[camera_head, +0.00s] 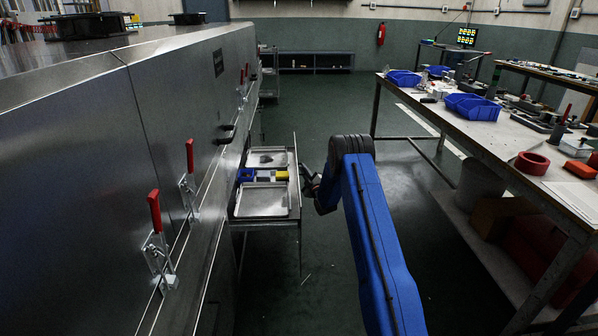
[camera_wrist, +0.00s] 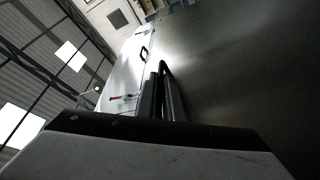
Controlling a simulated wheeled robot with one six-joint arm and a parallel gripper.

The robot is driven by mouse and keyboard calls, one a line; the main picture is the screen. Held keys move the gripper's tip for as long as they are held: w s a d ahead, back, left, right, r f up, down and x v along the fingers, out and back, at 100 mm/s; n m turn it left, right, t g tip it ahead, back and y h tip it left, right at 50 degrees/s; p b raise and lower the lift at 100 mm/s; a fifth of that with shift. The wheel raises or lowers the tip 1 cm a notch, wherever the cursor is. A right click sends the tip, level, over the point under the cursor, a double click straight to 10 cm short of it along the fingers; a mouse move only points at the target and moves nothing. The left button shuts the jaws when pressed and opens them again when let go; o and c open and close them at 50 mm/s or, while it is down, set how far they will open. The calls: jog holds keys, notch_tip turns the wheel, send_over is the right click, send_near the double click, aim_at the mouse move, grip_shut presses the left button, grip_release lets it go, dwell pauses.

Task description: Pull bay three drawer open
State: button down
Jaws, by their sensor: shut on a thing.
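A drawer (camera_head: 265,222) stands pulled out from the steel dryer wall on the left in the head view. It holds metal trays (camera_head: 263,202) and some blue and yellow items (camera_head: 262,175). No bay number is readable on it. My gripper (camera_head: 309,182) is at the drawer's outer right end, shut on its front; the exact grip point is too small and dark to make out. In the wrist view the two dark fingers (camera_wrist: 163,92) are close together, and what lies between them is hidden.
The dryer wall carries red-handled clamps (camera_head: 155,212) and a black handle (camera_head: 228,134). A long workbench (camera_head: 505,145) with blue bins (camera_head: 472,106) stands at the right. Open green floor (camera_head: 330,112) lies beyond the drawer, between dryer and bench.

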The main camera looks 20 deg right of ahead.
jog(key=shift+d+f, duration=0.1)
jog(key=c, duration=2.2)
grip_release()
jog(key=shift+s, duration=0.15)
jog(key=v, duration=1.7)
jog(key=shift+s, duration=0.1)
